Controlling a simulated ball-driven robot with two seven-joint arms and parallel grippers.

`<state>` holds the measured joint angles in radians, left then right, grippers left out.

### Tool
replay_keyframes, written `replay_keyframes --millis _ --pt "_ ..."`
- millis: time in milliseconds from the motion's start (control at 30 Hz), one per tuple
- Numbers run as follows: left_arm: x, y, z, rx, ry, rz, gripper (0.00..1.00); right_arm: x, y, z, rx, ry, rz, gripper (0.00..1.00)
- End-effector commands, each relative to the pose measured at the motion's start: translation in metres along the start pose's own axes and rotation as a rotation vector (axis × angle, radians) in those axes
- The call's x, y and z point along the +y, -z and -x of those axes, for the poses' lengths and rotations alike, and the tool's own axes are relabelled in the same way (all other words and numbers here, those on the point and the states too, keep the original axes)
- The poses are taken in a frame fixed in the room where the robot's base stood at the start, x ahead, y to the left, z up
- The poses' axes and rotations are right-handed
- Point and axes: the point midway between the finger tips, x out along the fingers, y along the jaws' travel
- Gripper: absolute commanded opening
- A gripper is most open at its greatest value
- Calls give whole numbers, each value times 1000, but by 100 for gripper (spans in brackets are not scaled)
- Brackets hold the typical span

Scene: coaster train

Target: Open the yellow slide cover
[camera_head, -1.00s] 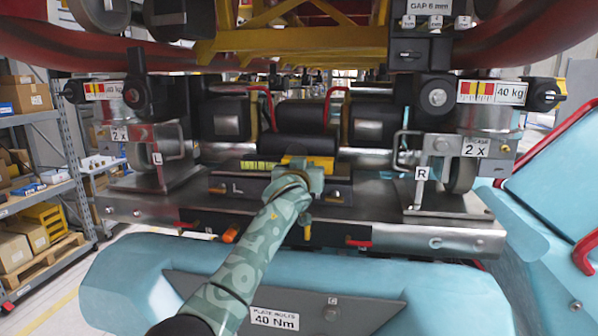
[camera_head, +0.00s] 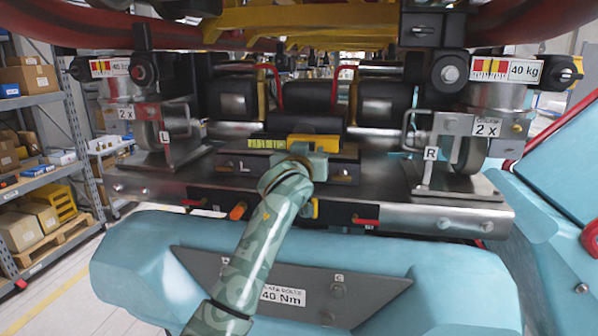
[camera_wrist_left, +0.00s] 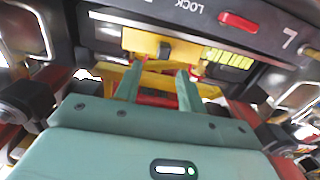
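The yellow slide cover (camera_head: 314,141) sits on a dark housing on the steel deck, right of a yellow-green strip (camera_head: 266,143) with dark marks. In the left wrist view the cover (camera_wrist_left: 140,41) is a yellow block with a dark part at its middle, beside the lit-looking strip (camera_wrist_left: 228,59). My left gripper (camera_head: 308,156) is just in front of the cover in the head view. In the left wrist view its two green fingers (camera_wrist_left: 158,76) stand apart with nothing held between them, pointing at the cover; contact cannot be told. My right gripper is out of view.
A red handle (camera_wrist_left: 238,22) is near the LOCK label in the wrist view. Wheel brackets marked L (camera_head: 176,140) and R (camera_head: 430,165) flank the housing. A pale blue padded body (camera_head: 430,275) is below, and yellow beams (camera_head: 310,20) hang above. Shelves stand at left.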

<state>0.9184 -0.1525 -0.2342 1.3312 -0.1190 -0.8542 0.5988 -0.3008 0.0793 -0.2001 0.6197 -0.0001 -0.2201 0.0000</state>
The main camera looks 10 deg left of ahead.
Motion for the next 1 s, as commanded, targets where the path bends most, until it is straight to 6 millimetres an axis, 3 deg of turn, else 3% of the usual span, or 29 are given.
replay_keyframes --millis 200,433,600,1000 --pt "2 -3 52 1 -2 3 40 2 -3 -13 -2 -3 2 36" --pt "2 -1 93 1 -2 2 40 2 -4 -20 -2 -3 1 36" --pt "2 0 105 0 -2 0 40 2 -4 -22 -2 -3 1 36" --pt "2 0 106 1 -1 0 40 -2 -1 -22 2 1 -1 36"
